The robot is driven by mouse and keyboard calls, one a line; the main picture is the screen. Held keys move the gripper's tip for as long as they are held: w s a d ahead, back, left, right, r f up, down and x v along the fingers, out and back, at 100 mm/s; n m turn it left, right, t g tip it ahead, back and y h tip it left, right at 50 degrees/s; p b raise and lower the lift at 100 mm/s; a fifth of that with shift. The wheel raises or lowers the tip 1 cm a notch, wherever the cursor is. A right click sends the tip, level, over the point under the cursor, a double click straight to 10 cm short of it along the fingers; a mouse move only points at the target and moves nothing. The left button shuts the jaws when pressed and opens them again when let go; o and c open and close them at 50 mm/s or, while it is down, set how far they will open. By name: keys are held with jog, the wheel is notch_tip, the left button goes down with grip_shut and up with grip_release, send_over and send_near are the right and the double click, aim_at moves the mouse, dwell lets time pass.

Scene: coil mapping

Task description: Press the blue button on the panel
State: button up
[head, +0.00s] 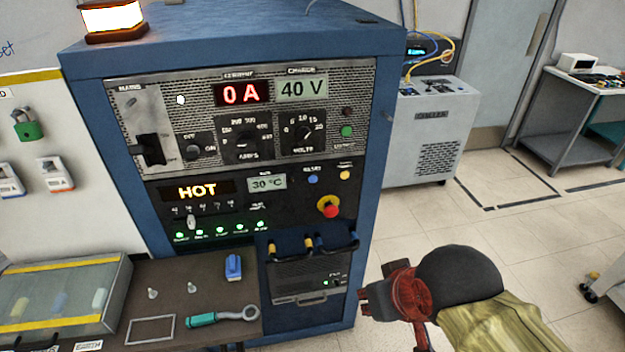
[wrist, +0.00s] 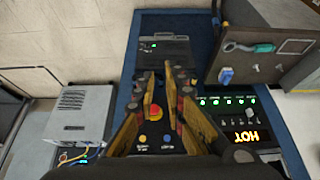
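The blue button (head: 312,179) is a small round button on the black lower panel of the blue cabinet, right of the 30 °C display and left of a yellow button (head: 344,175). In the wrist view the blue button (wrist: 167,138) shows between my finger links, beside the yellow button (wrist: 143,138). My gripper (head: 364,301) is to the lower right of the panel in the head view, apart from the button. In the wrist view my gripper (wrist: 160,78) has its fingers apart with nothing held between them.
A red emergency knob (head: 328,207) on a yellow ring sits just below the buttons. A bench (head: 230,290) with a wrench (head: 225,316) stands left. A grey machine (head: 432,130) stands behind right.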

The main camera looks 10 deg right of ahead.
grip_shut()
dwell(0.6)
dwell(0.5)
